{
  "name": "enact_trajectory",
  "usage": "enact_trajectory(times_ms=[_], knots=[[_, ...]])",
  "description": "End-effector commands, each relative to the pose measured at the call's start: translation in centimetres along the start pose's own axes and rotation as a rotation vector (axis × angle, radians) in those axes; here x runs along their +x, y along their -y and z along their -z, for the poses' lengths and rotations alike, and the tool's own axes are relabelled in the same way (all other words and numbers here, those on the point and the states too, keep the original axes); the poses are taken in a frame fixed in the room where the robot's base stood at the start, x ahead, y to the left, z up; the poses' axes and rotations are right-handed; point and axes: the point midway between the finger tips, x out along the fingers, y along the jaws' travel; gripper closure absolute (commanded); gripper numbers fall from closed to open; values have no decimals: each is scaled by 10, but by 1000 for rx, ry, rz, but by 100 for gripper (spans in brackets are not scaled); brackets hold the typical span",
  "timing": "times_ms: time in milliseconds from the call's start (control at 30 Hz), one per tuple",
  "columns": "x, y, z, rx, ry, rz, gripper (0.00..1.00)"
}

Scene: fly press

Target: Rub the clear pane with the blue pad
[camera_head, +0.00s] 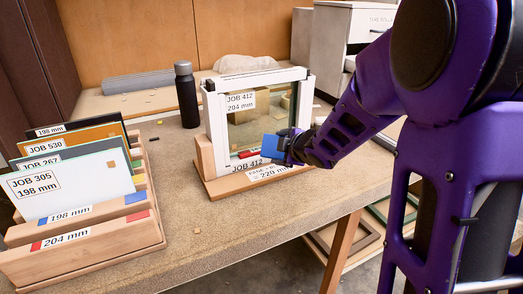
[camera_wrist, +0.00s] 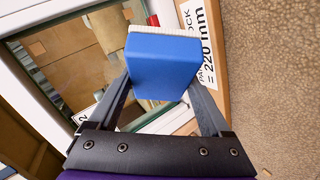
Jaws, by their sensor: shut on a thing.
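The clear pane (camera_head: 268,118) stands upright in a white frame (camera_head: 215,130) on a wooden stand (camera_head: 210,187), mid-table in the head view. A label on it reads JOB 412, 204 mm. My gripper (camera_head: 284,148) is at the lower right of the frame, shut on the blue pad (camera_head: 271,146). In the wrist view the blue pad (camera_wrist: 163,65) sits between both fingers, its pale face pointing away from my gripper. The pane (camera_wrist: 85,50) lies to the left of and behind the pad there. I cannot tell whether the pad touches the pane.
A wooden rack (camera_head: 85,262) with several labelled panels stands at the left. A black bottle (camera_head: 186,97) is behind the frame's left side. A white drawer unit (camera_head: 335,45) stands at the back right. The table (camera_head: 200,240) in front of the stand is mostly bare.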

Motion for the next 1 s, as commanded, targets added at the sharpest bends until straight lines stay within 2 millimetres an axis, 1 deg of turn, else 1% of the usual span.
enact_trajectory(times_ms=[133,267,433,600,767,867,1000], knots=[[3,-2,8,-146,-126,-72,62],[3,-3,20,-288,-282,-161,62],[-5,-1,40,-445,-514,-287,62],[-17,4,54,-518,-672,-364,62],[-21,4,60,-541,-726,-389,62],[-17,2,62,-541,-730,-389,62],[-4,-4,66,-540,-730,-388,62]])
